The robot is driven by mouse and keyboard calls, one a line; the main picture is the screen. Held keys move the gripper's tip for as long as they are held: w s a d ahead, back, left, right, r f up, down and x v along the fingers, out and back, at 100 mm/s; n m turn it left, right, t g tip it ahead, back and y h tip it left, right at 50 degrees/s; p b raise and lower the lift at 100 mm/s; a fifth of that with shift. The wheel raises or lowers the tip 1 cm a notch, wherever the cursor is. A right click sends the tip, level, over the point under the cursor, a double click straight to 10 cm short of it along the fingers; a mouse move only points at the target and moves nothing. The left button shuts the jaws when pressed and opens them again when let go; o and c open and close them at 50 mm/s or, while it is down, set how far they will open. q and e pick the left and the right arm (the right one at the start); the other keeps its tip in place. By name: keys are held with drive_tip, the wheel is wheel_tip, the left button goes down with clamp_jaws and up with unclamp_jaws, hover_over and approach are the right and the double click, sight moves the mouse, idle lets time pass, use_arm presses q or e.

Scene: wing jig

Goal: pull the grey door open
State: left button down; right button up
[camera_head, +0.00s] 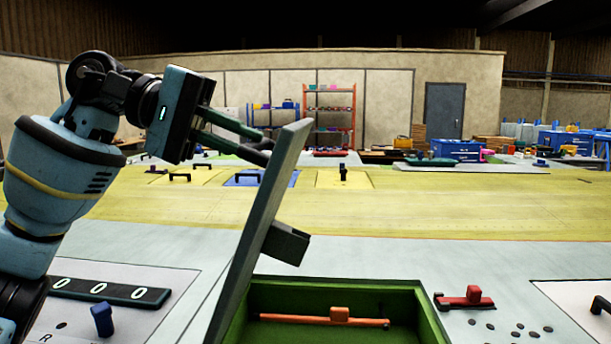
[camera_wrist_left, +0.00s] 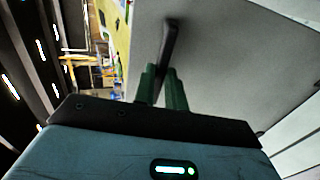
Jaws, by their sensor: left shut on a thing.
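The grey door (camera_head: 262,215) is a flat panel that stands swung up, steep and slightly tilted, at the left side of a green-lined box (camera_head: 432,325). A dark block (camera_head: 287,243) sticks out from its right face. My left gripper (camera_head: 262,150) reaches in at the door's upper left face, its tips partly hidden by the panel. In the left wrist view the grey panel (camera_wrist_left: 235,60) fills the right side, and the green fingers (camera_wrist_left: 162,82) are shut on a dark handle (camera_wrist_left: 171,40) on it. My right gripper is not in view.
Inside the box lies an orange bar (camera_head: 320,320). A red clamp (camera_head: 466,299) sits right of it. A counter strip (camera_head: 110,291) and a blue knob (camera_head: 102,320) are at lower left.

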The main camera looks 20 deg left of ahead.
use_arm(q)
drive_tip(key=s+a+h+b, duration=0.2)
drive_tip(key=s+a, duration=0.1)
drive_tip(key=a, duration=0.8)
drive_tip(key=shift+s+f+t, duration=0.15)
drive_tip(key=shift+s+t, duration=0.1)
drive_tip(key=shift+t, duration=0.15)
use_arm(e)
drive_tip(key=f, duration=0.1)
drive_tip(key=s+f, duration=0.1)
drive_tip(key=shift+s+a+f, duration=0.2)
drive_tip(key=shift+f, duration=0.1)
use_arm(q)
drive_tip(key=shift+d, duration=0.1)
drive_tip(key=c, duration=1.4)
unclamp_jaws()
drive_tip(key=shift+c, duration=0.2)
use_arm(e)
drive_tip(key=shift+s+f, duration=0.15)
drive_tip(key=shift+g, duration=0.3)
use_arm(q)
drive_tip(key=v, duration=0.8)
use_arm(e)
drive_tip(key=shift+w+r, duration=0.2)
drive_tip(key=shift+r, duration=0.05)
